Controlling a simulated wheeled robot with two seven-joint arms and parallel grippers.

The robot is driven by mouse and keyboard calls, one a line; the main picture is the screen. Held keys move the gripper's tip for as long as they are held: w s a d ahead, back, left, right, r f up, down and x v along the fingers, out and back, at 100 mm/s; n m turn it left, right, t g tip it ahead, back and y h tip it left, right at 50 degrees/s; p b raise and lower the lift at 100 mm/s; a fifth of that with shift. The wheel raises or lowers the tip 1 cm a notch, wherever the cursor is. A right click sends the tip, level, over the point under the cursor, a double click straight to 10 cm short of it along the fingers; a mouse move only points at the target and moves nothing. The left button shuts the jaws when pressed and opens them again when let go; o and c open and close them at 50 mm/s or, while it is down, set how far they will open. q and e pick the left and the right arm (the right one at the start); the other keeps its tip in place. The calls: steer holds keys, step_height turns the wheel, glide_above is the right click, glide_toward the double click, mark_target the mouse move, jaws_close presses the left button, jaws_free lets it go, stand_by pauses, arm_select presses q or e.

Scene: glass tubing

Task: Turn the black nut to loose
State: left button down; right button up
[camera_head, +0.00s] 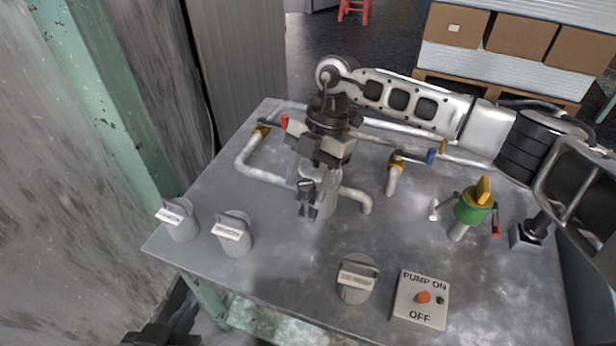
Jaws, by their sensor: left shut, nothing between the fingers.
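A small black piece (307,190), which looks like the black nut, shows at the front of a grey upright fitting (326,204) in the middle of the metal table. My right gripper (322,152) comes in from the right and points down over this fitting. Its fingertips overlap the fitting, so I cannot tell whether they touch or grip the nut. My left gripper (158,337) shows only as a dark part at the bottom edge, shut and empty, well away from the nut.
Grey knobs stand on the table (290,262): two at the left (181,222) (234,235) and one in front (356,280). A pump switch box (420,302) is at the front right. A green valve with a yellow handle (474,206) stands right. Pipes (258,160) run behind.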

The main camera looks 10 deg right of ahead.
steer(key=c, duration=0.9)
steer(key=shift+n, duration=0.4)
steer(key=n+h, duration=0.1)
steer(key=n, duration=0.1)
steer(key=shift+w+n+g, duration=0.15)
steer(key=shift+n+g, duration=0.15)
steer(key=shift+g, duration=0.1)
steer(key=n+h+b, duration=0.1)
steer(key=n, duration=0.1)
steer(key=shift+a+n, duration=0.1)
steer(key=shift+n, duration=0.3)
arm_select(q)
steer(key=shift+f, duration=0.3)
arm_select(e)
steer(key=shift+n+g, duration=0.3)
steer(key=shift+n, duration=0.2)
arm_select(q)
steer(key=shift+s, duration=0.1)
arm_select(e)
steer(key=shift+h, duration=0.3)
